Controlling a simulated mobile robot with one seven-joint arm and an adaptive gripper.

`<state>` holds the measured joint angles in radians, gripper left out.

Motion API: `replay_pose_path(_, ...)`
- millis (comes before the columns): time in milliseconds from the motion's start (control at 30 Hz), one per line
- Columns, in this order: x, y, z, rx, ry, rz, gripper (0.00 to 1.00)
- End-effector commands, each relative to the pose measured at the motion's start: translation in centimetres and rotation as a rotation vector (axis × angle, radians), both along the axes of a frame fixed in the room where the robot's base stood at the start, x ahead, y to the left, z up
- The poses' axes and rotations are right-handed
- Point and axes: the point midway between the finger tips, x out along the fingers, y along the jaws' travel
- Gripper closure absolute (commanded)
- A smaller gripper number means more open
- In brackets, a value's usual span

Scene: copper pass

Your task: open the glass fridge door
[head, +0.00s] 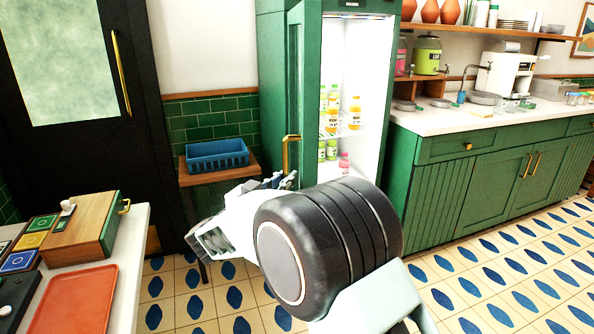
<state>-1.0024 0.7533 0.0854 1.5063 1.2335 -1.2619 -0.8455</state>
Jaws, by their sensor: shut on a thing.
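The glass fridge (271,75) stands in the middle of the head view, with a green frame and a brightly lit inside. Its glass door (313,75) has a green frame and a brass handle (285,152) on its left side. My own arm hides the lower part of the door and much of the gripper.
Bottles (331,108) stand on the fridge shelves. A blue crate (217,155) sits on a small wooden table left of the fridge. A green counter (470,150) adjoins on the right. A white table with a red tray (72,300) is at front left. Tiled floor (500,270) is clear at right.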

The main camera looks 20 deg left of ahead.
Motion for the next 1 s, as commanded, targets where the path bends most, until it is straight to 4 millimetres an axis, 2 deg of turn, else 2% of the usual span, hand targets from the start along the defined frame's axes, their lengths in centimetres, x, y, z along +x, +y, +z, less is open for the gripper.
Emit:
replay_pose_path(533,-0.21,0.59,0.10,0.001,-0.002,-0.010,1.00)
replay_pose_path(567,-0.20,0.59,0.11,0.001,-0.002,-0.011,0.89)
replay_pose_path(700,-0.20,0.57,0.12,0.001,-0.002,-0.011,0.73)
replay_pose_path(1000,-0.26,0.57,0.09,0.001,-0.002,-0.011,0.72)
